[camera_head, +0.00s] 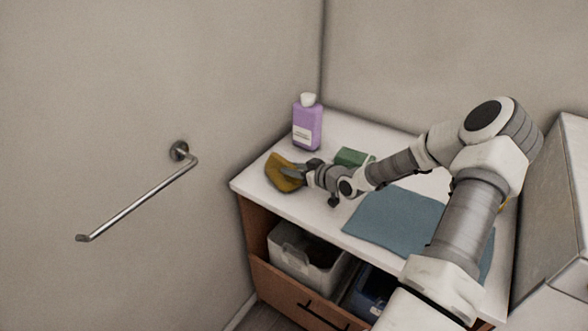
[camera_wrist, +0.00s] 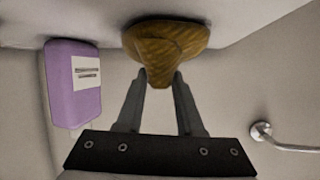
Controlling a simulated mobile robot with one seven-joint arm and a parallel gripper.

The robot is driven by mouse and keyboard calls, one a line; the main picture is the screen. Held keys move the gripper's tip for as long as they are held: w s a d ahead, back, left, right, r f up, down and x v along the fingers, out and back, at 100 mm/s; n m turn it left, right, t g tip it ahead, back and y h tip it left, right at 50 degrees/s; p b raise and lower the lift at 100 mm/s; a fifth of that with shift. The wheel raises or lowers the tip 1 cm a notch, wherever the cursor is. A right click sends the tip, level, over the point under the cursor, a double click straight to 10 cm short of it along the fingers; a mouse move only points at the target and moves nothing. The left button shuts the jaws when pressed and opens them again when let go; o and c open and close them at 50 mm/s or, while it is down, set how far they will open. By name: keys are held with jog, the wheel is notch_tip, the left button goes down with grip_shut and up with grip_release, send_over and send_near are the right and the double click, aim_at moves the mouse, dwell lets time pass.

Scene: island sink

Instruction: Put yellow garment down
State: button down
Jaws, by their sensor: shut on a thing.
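The yellow garment (camera_head: 283,173) is a bunched mustard-coloured cloth at the left end of the white countertop (camera_head: 262,195). My gripper (camera_head: 300,174) reaches it from the right and is shut on its edge. In the wrist view the garment (camera_wrist: 168,42) spreads beyond my fingertips, with a narrow part pinched between the two fingers (camera_wrist: 160,82). The garment appears to be at or very near the counter surface; I cannot tell whether it rests fully on it.
A purple bottle (camera_head: 307,127) with a white cap stands behind the garment. A green block (camera_head: 353,157) and a blue cloth (camera_head: 392,220) lie to the right. A grey bin (camera_head: 300,258) sits below the counter. A metal towel bar (camera_head: 140,208) is on the left wall.

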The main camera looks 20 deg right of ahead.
jog(key=shift+f, duration=0.1)
jog(key=c, duration=0.5)
grip_release()
jog(key=shift+c, duration=0.2)
jog(key=shift+r, duration=0.2)
jog(key=v, duration=1.2)
jog(key=shift+p, duration=0.35)
jog(key=shift+f, duration=0.1)
